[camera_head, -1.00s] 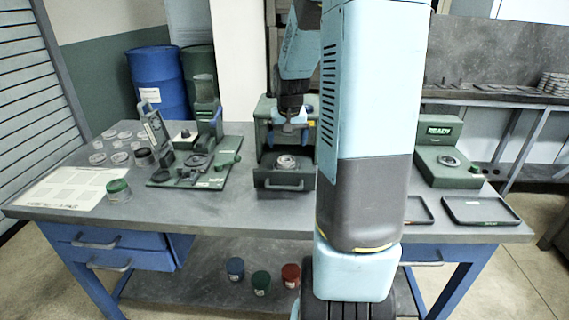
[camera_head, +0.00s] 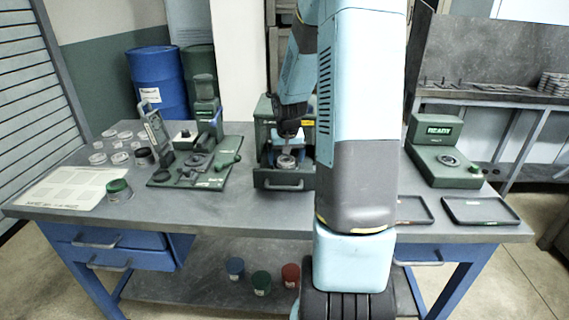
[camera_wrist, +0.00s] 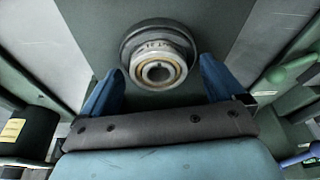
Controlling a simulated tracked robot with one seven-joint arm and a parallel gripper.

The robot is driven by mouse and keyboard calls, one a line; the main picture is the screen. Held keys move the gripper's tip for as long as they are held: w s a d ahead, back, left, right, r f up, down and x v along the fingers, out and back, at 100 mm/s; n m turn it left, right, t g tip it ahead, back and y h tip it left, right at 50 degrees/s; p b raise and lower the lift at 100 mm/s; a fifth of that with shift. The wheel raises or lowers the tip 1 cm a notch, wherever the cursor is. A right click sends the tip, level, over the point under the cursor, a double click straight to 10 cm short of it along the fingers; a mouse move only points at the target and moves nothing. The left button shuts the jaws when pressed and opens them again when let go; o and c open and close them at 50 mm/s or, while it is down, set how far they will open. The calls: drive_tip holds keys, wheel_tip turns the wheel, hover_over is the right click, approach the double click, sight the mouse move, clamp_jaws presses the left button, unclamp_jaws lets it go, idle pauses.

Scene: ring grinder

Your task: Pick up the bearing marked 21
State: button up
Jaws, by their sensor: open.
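A metal ring-shaped bearing (camera_wrist: 158,66) sits on a dark round seat in the wrist view. In the head view the bearing (camera_head: 286,161) sits in the green machine (camera_head: 283,179) at the middle of the table. My gripper (camera_wrist: 160,82) is open, with one blue finger on each side below the bearing in the wrist view and nothing between them. In the head view my gripper (camera_head: 287,148) is low over the bearing, and its fingertips are hard to make out.
Several clear dishes (camera_head: 118,145) lie at the far left. A green READY unit (camera_head: 442,160) and black trays (camera_head: 480,210) stand at the right. Bare table lies in front of the machine.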

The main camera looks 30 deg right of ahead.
drive_tip(key=c, duration=1.3)
drive_tip(key=shift+r, duration=0.1)
